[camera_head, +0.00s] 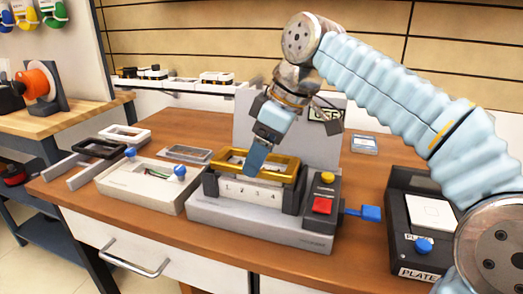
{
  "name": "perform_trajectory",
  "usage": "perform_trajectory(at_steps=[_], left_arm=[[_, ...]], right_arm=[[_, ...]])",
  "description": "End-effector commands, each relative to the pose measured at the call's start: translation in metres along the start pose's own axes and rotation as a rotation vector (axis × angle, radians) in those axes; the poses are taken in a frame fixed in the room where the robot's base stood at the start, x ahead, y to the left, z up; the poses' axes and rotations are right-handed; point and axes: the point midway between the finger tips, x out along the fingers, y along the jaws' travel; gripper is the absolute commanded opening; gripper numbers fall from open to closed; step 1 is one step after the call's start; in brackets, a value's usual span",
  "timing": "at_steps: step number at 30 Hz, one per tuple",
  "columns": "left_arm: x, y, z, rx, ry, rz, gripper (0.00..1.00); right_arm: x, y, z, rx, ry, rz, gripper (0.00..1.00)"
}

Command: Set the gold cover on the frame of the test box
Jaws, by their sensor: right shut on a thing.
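The gold cover (286,172) is a rectangular open ring, roughly level over the dark frame (292,198) of the grey test box (262,232). My right gripper (256,160) comes down from above and is shut on the cover's front bar, left of its middle. The gripper hides part of that bar. I cannot tell whether the cover touches the frame or sits slightly above it. A white strip with numbers shows below the cover. My left gripper is out of view.
A red button (322,205) and blue lever (363,212) are at the box's right. A white tray (140,188) with blue knobs stands left, near black and white frames (98,148). A grey panel rises behind. A dark plate unit (425,215) stands right.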

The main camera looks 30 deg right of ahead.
Motion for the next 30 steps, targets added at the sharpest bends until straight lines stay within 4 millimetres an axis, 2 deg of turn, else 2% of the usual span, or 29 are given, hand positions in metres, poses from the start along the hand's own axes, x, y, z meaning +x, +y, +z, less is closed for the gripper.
perform_trajectory(at_steps=[30], left_arm=[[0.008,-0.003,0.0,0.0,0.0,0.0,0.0]], right_arm=[[0.012,0.0,0.005,0.001,-0.004,-0.002,0.44]])
